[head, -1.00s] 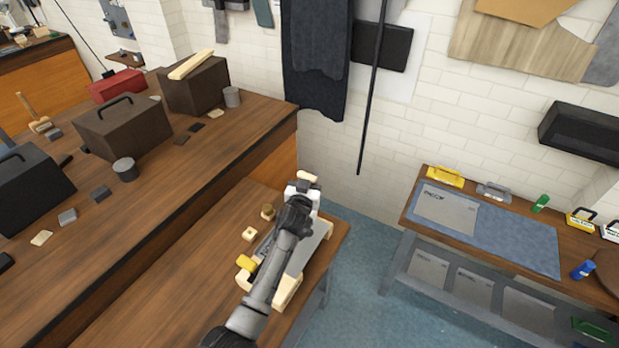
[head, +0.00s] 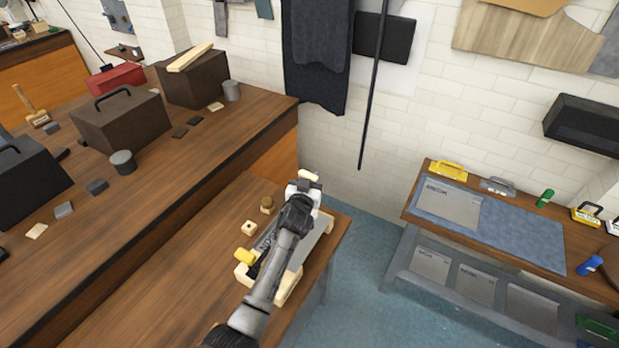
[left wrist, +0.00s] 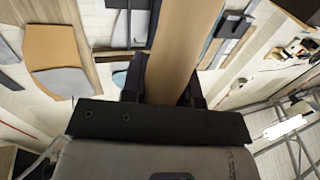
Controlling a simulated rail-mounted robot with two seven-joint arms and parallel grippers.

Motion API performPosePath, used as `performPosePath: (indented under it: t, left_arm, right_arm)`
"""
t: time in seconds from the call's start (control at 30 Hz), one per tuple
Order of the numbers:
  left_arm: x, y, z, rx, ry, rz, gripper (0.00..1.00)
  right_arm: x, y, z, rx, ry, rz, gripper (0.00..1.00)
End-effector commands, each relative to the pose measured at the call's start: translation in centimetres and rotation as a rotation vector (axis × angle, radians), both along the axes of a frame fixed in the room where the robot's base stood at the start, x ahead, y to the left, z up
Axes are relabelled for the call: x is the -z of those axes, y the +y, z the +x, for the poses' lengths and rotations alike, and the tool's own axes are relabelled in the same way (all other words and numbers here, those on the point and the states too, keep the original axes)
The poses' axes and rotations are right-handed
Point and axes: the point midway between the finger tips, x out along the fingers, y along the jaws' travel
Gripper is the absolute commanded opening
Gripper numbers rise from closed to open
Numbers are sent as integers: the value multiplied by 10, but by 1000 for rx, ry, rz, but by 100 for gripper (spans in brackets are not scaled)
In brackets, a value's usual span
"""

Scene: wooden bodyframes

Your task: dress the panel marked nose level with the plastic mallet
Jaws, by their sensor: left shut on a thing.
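My left gripper (head: 305,189) is above the front bench, over a light grey panel (head: 319,238) on a pale wooden frame (head: 288,290). My left arm hides part of both. In the left wrist view the gripper is shut on a pale wooden handle-like piece (left wrist: 184,45), which runs away between the fingers. Its far end and any mallet head are not clear; a small pale end (head: 309,175) shows just past the gripper in the head view. A grey panel (head: 450,203) with unreadable dark lettering lies on the right bench's blue mat (head: 525,238). My right gripper is not in view.
A yellow piece (head: 245,256) and small wooden blocks (head: 249,227) sit beside the frame. A blue-headed tool (head: 591,264) lies on the right bench. Dark boxes (head: 122,120) stand on the higher left bench. A dark pole (head: 374,90) hangs behind. The front bench's left part is clear.

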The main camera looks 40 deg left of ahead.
Motion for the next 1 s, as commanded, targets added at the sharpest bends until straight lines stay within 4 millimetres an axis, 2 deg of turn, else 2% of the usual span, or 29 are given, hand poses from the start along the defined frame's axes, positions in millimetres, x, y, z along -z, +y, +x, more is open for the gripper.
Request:
performPosePath:
  t: [0.03, 0.3, 0.33, 0.37, 0.57, 0.9, 1.0]
  left_arm:
    - [20, 0, 0, 0, 0, -1, 4]
    - [75, 0, 0, -1, 0, 0, 4]
    - [61, 0, 0, -1, -3, 1, 4]
    - [59, 0, 0, -1, -2, 1, 0]
    - [45, 0, 0, 0, -1, 0, 0]
    - [-17, 0, 0, -1, -1, 0, 0]
    - [-26, 0, 0, -1, 0, 0, 0]
  right_arm:
    - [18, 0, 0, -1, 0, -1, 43]
    - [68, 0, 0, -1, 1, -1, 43]
    - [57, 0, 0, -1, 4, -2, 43]
    - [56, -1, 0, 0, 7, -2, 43]
    - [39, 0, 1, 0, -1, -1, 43]
    - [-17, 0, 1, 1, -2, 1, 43]
    - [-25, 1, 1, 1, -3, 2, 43]
